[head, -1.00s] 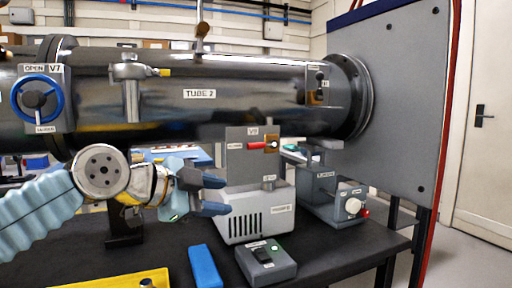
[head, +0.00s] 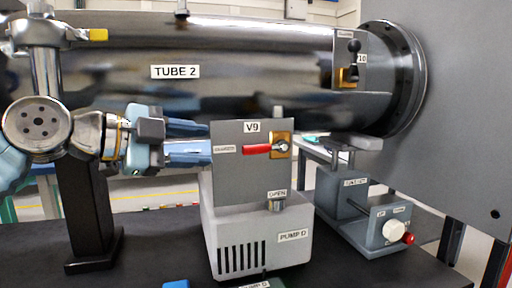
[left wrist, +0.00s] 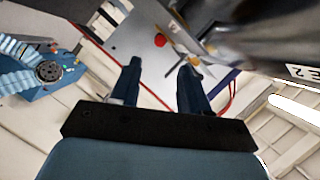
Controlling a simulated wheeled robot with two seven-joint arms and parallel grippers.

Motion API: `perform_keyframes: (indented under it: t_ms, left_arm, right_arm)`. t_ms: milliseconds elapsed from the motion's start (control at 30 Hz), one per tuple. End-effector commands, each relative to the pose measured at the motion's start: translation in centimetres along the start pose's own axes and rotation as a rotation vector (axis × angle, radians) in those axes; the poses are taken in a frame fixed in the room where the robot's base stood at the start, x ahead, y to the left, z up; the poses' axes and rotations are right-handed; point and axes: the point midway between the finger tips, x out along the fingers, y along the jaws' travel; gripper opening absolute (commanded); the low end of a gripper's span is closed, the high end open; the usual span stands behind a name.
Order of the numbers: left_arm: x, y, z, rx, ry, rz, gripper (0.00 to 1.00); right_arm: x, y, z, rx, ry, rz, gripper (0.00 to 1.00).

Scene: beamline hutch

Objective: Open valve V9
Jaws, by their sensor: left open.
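Valve V9 is a grey upright panel (head: 228,178) on the pump box, labelled V9 at the top. Its red lever (head: 257,149) lies level, pointing left from a silver pivot on a brass plate towards a side label that seems to read CLOSED.
The big dark tube (head: 240,60), labelled TUBE 2, runs just above my gripper. Pump D (head: 265,249) stands under the panel. A grey box with a white knob (head: 393,231) stands to the right. A dark post (head: 88,205) stands left, below my wrist.

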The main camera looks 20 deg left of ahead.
Motion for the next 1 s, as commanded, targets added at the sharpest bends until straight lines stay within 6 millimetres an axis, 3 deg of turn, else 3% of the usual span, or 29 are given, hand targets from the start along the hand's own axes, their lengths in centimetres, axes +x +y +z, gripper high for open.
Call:
perform_keyframes:
  t_ms: [300,500,700,967,1000]
  left_arm:
    - [7.3,0.1,-0.2,0.001,-0.001,0.006,0.45]
    - [10.8,0.0,-0.2,0.001,0.001,0.004,0.45]
    - [12.1,0.1,0.0,0.0,-0.001,0.002,0.45]
    - [12.2,0.1,0.0,0.0,-0.001,0.001,0.45]
    - [12.2,0.1,0.0,0.0,-0.001,0.001,0.39]
  right_arm:
    - [-0.8,-0.3,0.0,-0.001,-0.001,-0.001,0.0]
    - [-1.1,-0.5,0.0,-0.002,-0.001,-0.001,0.0]
    - [-1.2,-0.5,0.0,-0.002,-0.001,-0.002,0.0]
    - [-1.2,-0.5,0.0,-0.002,-0.001,-0.002,0.0]
    - [-1.2,-0.5,0.0,-0.002,-0.001,-0.002,0.0]
